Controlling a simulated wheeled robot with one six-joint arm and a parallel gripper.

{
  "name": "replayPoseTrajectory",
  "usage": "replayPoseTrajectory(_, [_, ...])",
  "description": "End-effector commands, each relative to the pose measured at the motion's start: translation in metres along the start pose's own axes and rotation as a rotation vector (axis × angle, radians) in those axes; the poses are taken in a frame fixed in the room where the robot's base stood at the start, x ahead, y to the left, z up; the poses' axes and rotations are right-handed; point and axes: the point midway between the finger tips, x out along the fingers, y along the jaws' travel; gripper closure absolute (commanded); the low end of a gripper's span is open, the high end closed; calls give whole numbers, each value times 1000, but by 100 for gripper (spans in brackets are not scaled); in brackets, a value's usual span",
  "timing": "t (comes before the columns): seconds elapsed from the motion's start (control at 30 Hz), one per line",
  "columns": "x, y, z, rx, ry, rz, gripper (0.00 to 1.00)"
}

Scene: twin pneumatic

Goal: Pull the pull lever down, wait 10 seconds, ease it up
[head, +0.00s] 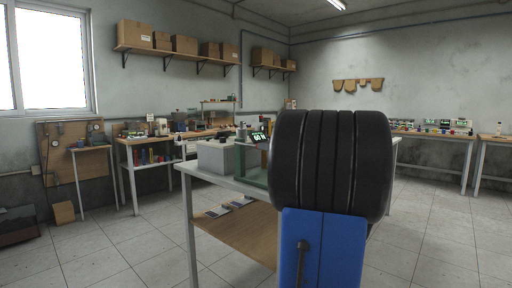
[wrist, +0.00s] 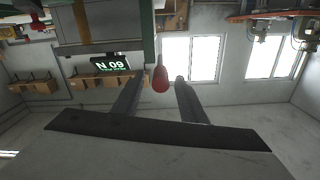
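In the head view my own arm hides my gripper and the lever. A green frame (head: 254,166) on the white-topped table (head: 222,180) shows beside my arm, with a small lit display (head: 259,137).
A grey box (head: 214,156) stands on the table left of the green frame. Workbenches (head: 135,141) line the walls. Open tiled floor (head: 125,250) lies at the left.

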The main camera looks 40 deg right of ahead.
Motion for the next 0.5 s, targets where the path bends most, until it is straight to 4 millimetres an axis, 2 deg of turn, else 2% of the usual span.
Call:
replayPoseTrajectory(0.3, [49,-1,0,0,-1,-2,61])
replayPoseTrajectory(0.5, [66,-1,0,-1,-1,-1,61])
